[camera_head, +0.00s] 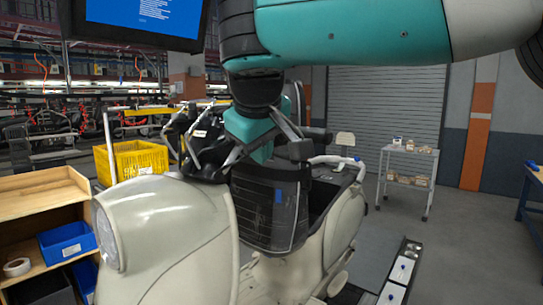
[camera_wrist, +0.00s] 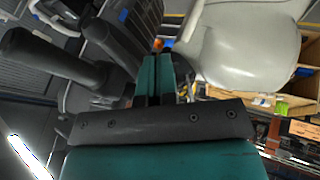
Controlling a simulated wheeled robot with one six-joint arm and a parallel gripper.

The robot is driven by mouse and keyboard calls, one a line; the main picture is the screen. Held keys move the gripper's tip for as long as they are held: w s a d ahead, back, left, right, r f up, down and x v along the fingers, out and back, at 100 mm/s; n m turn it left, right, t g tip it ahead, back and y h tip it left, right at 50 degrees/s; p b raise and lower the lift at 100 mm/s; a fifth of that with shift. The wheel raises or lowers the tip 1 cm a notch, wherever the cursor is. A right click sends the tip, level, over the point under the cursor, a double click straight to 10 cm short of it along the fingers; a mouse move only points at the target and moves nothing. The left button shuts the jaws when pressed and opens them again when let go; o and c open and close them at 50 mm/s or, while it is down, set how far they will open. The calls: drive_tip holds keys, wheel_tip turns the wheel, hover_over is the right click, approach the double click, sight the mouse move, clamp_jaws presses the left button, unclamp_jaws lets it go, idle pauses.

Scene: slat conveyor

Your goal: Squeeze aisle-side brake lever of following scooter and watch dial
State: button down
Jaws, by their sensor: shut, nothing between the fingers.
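A cream scooter (camera_head: 165,240) stands in front of me, its rounded front and headlamp at the left. Its dark handlebar area is partly covered by my arm. A black handlebar grip (camera_head: 318,134) sticks out to the right of my gripper. Dark grips (camera_wrist: 50,55) also show at the left of the wrist view. My gripper (camera_wrist: 157,75) is shut and empty, its teal fingers together beside the dark handlebar parts. In the head view it reaches down over the handlebar. I cannot make out the brake lever or a dial clearly, nor tell whether the fingers touch anything.
A wooden shelf with a blue bin (camera_head: 68,243) stands at the left, with a yellow crate (camera_head: 140,160) behind it. A wire cart (camera_head: 408,178) stands at the back right. A monitor (camera_head: 140,20) hangs top left.

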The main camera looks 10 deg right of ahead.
drive_tip(key=shift+w+d, duration=1.05)
drive_tip(key=shift+d, duration=0.2)
drive_tip(key=shift+f, duration=0.1)
drive_tip(key=shift+w+d+n+y+b, duration=0.4)
drive_tip(key=shift+d+n, duration=0.15)
drive_tip(key=shift+d, duration=0.15)
drive_tip(key=shift+w+d+n+y+b, duration=0.3)
drive_tip(key=shift+d+n+b, duration=0.1)
drive_tip(key=shift+d+n, duration=0.25)
drive_tip(key=shift+w+d, duration=0.4)
drive_tip(key=shift+d, duration=0.1)
drive_tip(key=shift+d+p, duration=0.1)
drive_tip(key=shift+p, duration=0.2)
drive_tip(key=shift+r, duration=0.2)
